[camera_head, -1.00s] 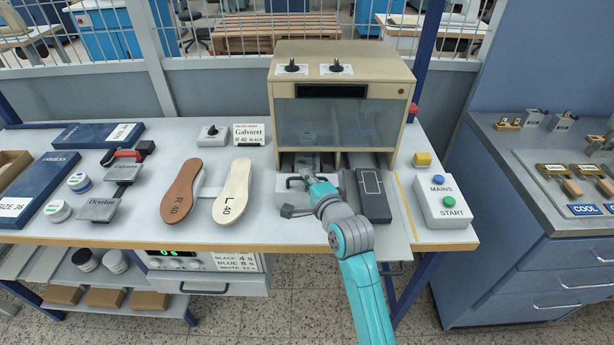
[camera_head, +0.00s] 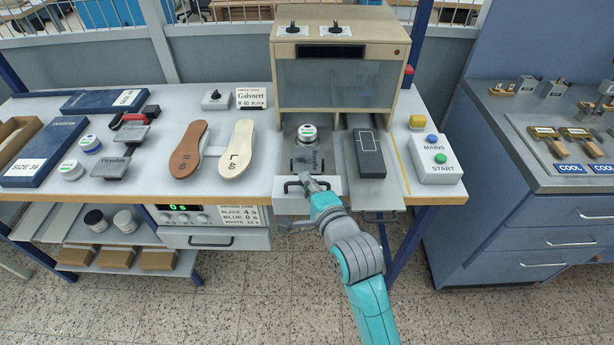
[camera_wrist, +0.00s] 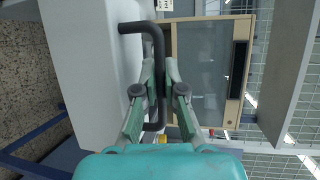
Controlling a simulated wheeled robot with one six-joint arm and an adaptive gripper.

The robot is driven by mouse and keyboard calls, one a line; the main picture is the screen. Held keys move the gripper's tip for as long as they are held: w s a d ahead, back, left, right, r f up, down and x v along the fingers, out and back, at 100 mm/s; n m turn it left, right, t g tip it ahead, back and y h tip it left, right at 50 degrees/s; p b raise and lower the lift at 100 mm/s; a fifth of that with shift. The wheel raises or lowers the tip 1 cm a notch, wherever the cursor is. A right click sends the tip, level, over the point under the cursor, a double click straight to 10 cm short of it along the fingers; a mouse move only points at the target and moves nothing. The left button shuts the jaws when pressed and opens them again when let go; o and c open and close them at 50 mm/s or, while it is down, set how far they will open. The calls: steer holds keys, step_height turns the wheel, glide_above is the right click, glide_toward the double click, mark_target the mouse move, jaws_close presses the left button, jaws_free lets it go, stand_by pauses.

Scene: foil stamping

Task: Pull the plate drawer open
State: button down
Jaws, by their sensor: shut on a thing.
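The plate drawer (camera_head: 280,203) is pulled out from under the beige stamping machine (camera_head: 340,62), towards the front edge of the bench. A dark plate with lettering and a round silver-topped piece (camera_head: 307,135) lie behind its white front. My gripper (camera_head: 305,182) is at the drawer's dark bar handle (camera_head: 293,186). In the wrist view my gripper (camera_wrist: 160,92) has its two fingers shut on the handle (camera_wrist: 156,45), one on each side of the bar. The drawer front (camera_wrist: 85,65) fills the left of that view.
A second tray with a dark block (camera_head: 369,155) sits right of the drawer. The MAINS and START box (camera_head: 434,158) stands further right. Brown and cream soles (camera_head: 238,150) lie to the left. A lower bench drawer (camera_head: 213,240) is at the front left.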

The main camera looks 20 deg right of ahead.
steer(key=c, duration=1.5)
jaws_free()
steer(key=shift+c, duration=0.2)
steer(key=s+d+r, duration=0.1)
steer(key=s+r, duration=0.1)
steer(key=s, duration=0.9)
steer(key=shift+s, duration=0.4)
steer(key=s+d+f+n+h, duration=0.1)
steer(key=s+f+n, duration=0.35)
steer(key=s, duration=0.35)
steer(key=s+d+f+n, duration=0.1)
steer(key=s+f+n, duration=0.35)
steer(key=s, duration=0.25)
steer(key=s+f+n+g, duration=0.1)
steer(key=s+n, duration=0.8)
steer(key=s, duration=0.7)
steer(key=shift+s+d+f, duration=0.15)
steer(key=shift+s, duration=0.25)
